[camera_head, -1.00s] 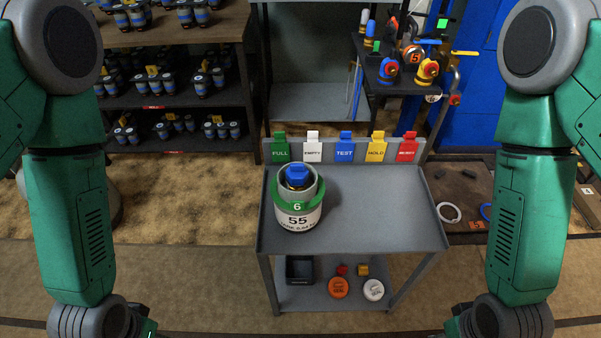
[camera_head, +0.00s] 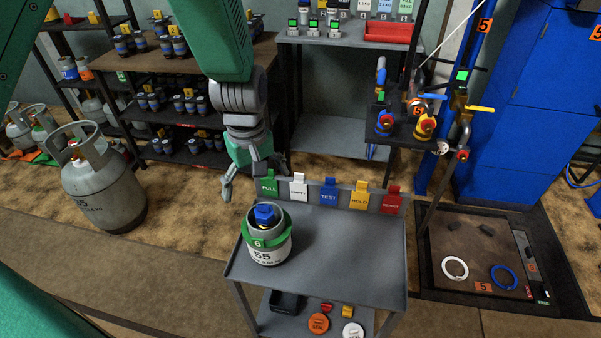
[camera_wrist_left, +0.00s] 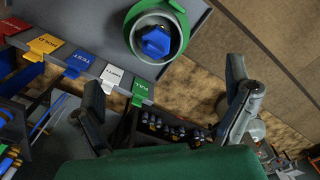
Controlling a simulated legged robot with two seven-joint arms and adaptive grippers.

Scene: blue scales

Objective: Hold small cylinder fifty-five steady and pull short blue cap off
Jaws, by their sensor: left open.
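Small cylinder 55 (camera_head: 267,257) stands upright on the left part of the grey cart top, white with a green collar marked 6. The short blue cap (camera_head: 264,213) sits on its top inside the collar. In the left wrist view the cylinder's green collar (camera_wrist_left: 180,17) and the blue cap (camera_wrist_left: 155,42) show near the top. My left gripper (camera_head: 241,188) is open and empty, behind and to the left of the cylinder, apart from it. Its spread fingers also show in the left wrist view (camera_wrist_left: 165,112). My right gripper is out of view.
The cart (camera_head: 350,262) has FULL, EMPTY, TEST, HOLD and REJECT tags along its back edge. The cart top right of the cylinder is bare. Its lower shelf holds a black bin (camera_head: 287,301) and several caps. A large grey cylinder (camera_head: 103,190) stands on the floor at left.

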